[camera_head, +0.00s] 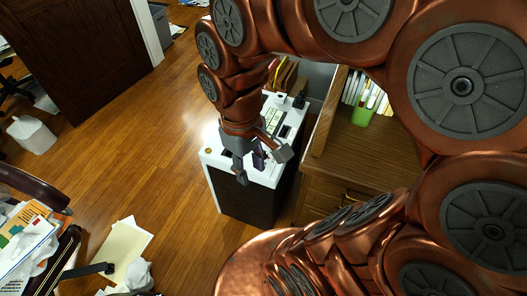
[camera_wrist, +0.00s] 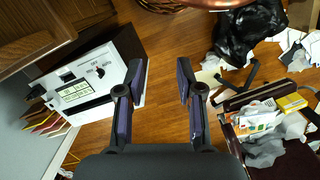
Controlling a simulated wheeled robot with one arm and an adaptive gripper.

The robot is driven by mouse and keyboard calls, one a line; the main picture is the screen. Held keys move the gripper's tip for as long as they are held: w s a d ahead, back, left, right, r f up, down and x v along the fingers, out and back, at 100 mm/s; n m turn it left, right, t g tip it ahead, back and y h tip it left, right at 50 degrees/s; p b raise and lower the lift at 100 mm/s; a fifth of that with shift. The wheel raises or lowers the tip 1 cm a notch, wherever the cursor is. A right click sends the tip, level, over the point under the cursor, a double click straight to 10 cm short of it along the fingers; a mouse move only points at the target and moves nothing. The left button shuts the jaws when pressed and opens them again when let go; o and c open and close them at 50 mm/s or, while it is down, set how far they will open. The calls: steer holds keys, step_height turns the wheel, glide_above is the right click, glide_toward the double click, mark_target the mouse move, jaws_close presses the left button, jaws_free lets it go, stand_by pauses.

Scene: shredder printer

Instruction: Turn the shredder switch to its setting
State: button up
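The shredder (camera_head: 237,200) is a dark box with a white top, standing on the wood floor beside a wooden cabinet. In the wrist view its white top (camera_wrist: 117,87) fills the left side. The small dark shredder switch (camera_wrist: 100,73) shows there beside printed lettering that seems to read OFF and AUTO. Its exact angle is too small to tell. My gripper (camera_head: 260,166) is above the shredder's near end in the head view and hides part of the top. In the wrist view my gripper (camera_wrist: 161,82) is open and empty, with the switch left of its left finger.
A wooden cabinet (camera_head: 350,150) with a green holder (camera_head: 363,116) stands right of the shredder. Folders (camera_head: 285,74) are behind it. A black bag (camera_wrist: 247,35) and scattered papers lie on the floor. Open floor (camera_head: 140,150) lies to the left.

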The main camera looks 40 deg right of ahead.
steer(key=w+d+f+n+b, duration=0.1)
steer(key=w+d+f+b, duration=0.2)
steer(key=w+f, duration=0.25)
steer(key=w+d+f+n+t+b, duration=0.1)
steer(key=w+d+f+b, duration=0.1)
steer(key=w+f+b, duration=0.3)
steer(key=w+d+f+n+b, duration=0.1)
steer(key=w+d+f+b, duration=0.15)
steer(key=w, duration=0.35)
steer(key=shift+n, duration=0.4)
steer(key=w+d+f+b, duration=0.2)
steer(key=d+f, duration=0.2)
steer(key=f, duration=0.1)
steer(key=w+d+f+b, duration=0.2)
steer(key=w+d+f, duration=0.1)
steer(key=d+f, duration=0.1)
steer(key=w+d+f+b, duration=0.2)
steer(key=d+f, duration=0.3)
steer(key=f, duration=0.1)
steer(key=shift+w, duration=0.2)
steer(key=shift+d+f, duration=0.2)
steer(key=shift+f, duration=0.2)
steer(key=shift+s+f, duration=0.1)
steer(key=shift+f, duration=3.5)
steer(key=shift+c, duration=0.4)
